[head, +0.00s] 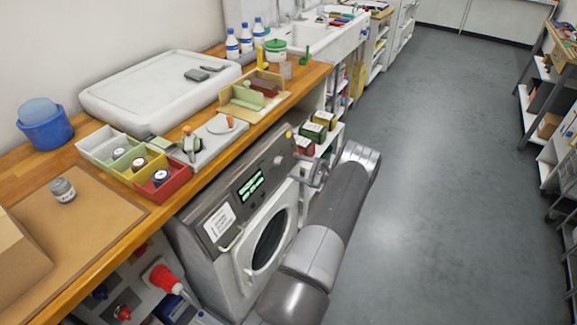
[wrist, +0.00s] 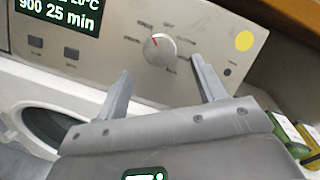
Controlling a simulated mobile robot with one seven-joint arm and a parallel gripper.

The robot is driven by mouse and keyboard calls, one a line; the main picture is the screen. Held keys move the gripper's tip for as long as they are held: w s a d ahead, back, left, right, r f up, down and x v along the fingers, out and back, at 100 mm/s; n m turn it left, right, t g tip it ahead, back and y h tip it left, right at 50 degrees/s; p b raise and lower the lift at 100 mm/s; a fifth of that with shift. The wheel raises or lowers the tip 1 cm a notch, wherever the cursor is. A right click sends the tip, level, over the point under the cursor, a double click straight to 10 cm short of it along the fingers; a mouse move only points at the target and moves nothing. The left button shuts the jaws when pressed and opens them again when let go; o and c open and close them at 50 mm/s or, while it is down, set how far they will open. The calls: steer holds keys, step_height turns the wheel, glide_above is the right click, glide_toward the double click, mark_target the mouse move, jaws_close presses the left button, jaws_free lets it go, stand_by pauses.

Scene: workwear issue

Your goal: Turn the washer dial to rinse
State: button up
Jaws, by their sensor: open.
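The washer (head: 228,232) stands under the wooden counter, with its control panel facing the aisle. In the wrist view its round pale dial (wrist: 160,49) has a red pointer mark toward the upper left. Labels around the dial are too small to read. In the head view the dial (head: 277,160) is tiny. My gripper (wrist: 160,69) is open and empty in front of the panel, its fingers on either side of the dial's lower area. I cannot tell whether they touch the panel. My gripper also shows in the head view (head: 306,166).
A lit display (wrist: 60,14) is left of the dial and a yellow disc (wrist: 244,41) right of it. The round door (head: 268,240) is below. The counter edge overhangs the panel. Green-and-yellow boxes (head: 313,132) sit on a shelf beside the washer. The grey floor is clear.

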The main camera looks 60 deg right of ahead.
steer(key=s, duration=0.5)
steer(key=shift+s+d, duration=0.35)
steer(key=shift+s, duration=0.05)
